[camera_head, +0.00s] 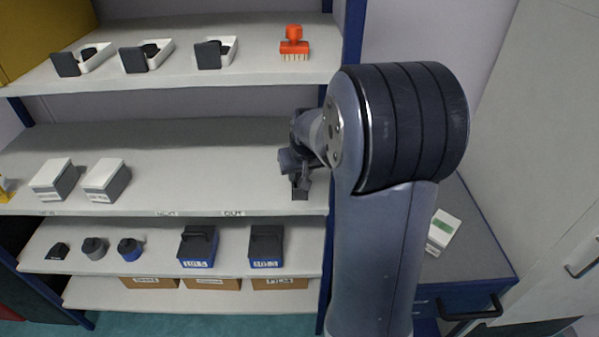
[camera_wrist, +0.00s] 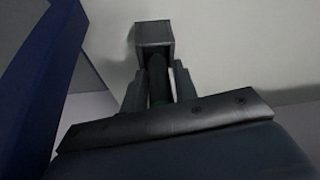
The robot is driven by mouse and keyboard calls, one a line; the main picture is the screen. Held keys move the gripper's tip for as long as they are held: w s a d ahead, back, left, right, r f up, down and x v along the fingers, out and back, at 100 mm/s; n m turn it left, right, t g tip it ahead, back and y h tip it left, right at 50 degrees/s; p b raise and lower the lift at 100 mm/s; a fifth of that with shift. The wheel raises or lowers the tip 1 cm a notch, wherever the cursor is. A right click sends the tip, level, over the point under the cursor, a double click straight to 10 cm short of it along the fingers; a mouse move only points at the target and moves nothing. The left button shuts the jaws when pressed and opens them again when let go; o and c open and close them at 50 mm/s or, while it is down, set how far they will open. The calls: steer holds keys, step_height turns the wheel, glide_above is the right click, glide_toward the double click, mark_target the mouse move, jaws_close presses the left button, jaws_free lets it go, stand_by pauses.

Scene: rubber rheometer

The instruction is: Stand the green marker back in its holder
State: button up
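In the wrist view a dark, narrow marker (camera_wrist: 157,90) with a little green low on its side lies between the two fingers of my gripper (camera_wrist: 162,82). The fingers appear closed on it. A grey square holder (camera_wrist: 154,36) is straight ahead of the fingertips, and the marker's far end meets or overlaps its near edge. I cannot tell whether the tip is inside. In the head view my gripper (camera_head: 294,160) is at the right end of the middle shelf, just above the dark holder (camera_head: 300,190). The marker cannot be made out there.
The middle shelf (camera_head: 200,150) is clear left of my gripper up to two white-topped boxes (camera_head: 106,180). A blue upright (camera_head: 350,40) stands close on the right. An orange brush (camera_head: 294,44) is on the shelf above. Dark bins (camera_head: 266,246) are below.

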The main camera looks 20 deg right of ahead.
steer(key=shift+o, duration=1.4)
steer(key=shift+s+f, duration=0.1)
steer(key=shift+f, duration=0.1)
steer(key=shift+r, duration=0.1)
steer(key=shift+r, duration=0.2)
steer(key=v, duration=1.1)
steer(key=shift+r+b, duration=0.35)
steer(key=shift+b, duration=0.05)
steer(key=shift+f, duration=0.1)
